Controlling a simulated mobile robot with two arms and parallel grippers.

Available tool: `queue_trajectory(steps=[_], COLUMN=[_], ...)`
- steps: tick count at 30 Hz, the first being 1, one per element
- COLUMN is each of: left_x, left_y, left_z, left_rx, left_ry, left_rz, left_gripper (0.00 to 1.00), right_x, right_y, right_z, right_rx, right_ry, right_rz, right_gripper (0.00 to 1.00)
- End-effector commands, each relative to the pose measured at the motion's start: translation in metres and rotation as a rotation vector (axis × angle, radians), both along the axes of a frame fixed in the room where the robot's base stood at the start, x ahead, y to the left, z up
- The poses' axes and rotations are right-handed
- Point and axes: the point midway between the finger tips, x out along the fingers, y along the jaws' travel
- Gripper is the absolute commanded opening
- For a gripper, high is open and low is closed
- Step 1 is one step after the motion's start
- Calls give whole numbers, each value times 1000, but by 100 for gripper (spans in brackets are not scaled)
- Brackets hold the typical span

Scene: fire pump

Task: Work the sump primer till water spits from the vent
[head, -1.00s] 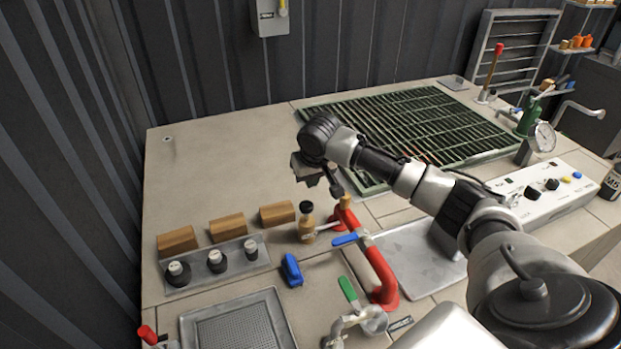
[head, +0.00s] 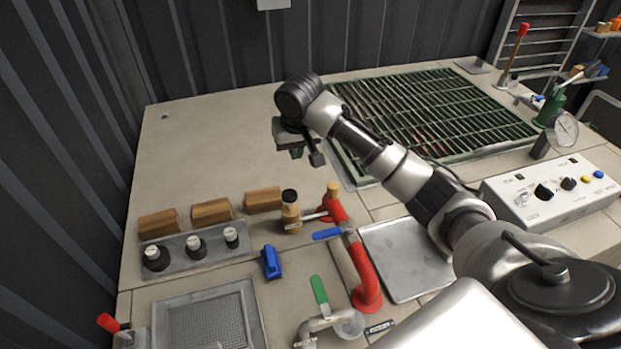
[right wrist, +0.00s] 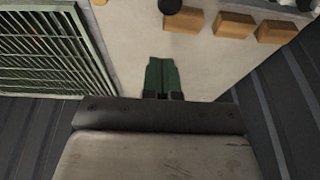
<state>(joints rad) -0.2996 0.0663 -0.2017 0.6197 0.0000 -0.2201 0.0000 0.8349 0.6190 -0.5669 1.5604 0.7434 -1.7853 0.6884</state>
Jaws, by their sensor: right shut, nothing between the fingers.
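A red-handled upright lever (head: 514,52) stands at the back right, past the green floor grate. A green body with a lever (head: 552,104) stands behind the round gauge. I cannot tell for sure which one is the sump primer. A brass fitting with a black cap (head: 290,208) joins the red pipe (head: 365,280); I cannot tell if it is the vent. No water shows. My right gripper (head: 297,152) is above the bench, beyond the brass fitting and left of the grate. Its green fingers (right wrist: 162,75) are together and empty in the right wrist view. My left gripper is out of view.
The green grate (head: 430,120) fills the back middle. Wooden blocks (head: 211,211) and a panel of black knobs (head: 196,247) stand at left. A white control box (head: 550,196), a gauge (head: 566,128) and a metal tray (head: 405,260) lie to the right. The back left bench is clear.

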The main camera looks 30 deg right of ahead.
Motion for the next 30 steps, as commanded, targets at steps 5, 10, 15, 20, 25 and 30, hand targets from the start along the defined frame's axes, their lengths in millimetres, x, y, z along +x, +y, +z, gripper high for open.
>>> queue_trajectory(steps=[5, 10, 15, 20, 25, 30], left_x=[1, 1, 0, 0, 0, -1], left_y=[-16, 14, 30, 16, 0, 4], left_z=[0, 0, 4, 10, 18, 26], left_rx=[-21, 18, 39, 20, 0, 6], left_ry=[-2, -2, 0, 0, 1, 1], left_rz=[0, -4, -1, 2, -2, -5], left_gripper=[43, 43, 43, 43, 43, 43], right_x=[0, 0, 3, 9, 18, 25], right_y=[4, 4, 3, 1, 0, -1], right_z=[2, 2, -8, -34, -70, -101], right_rx=[2, 2, 2, 2, 0, 1], right_ry=[3, 3, 5, 8, 8, 6], right_rz=[0, 0, -1, -2, -1, 0], right_gripper=[0, 0, 0, 0, 0, 0])
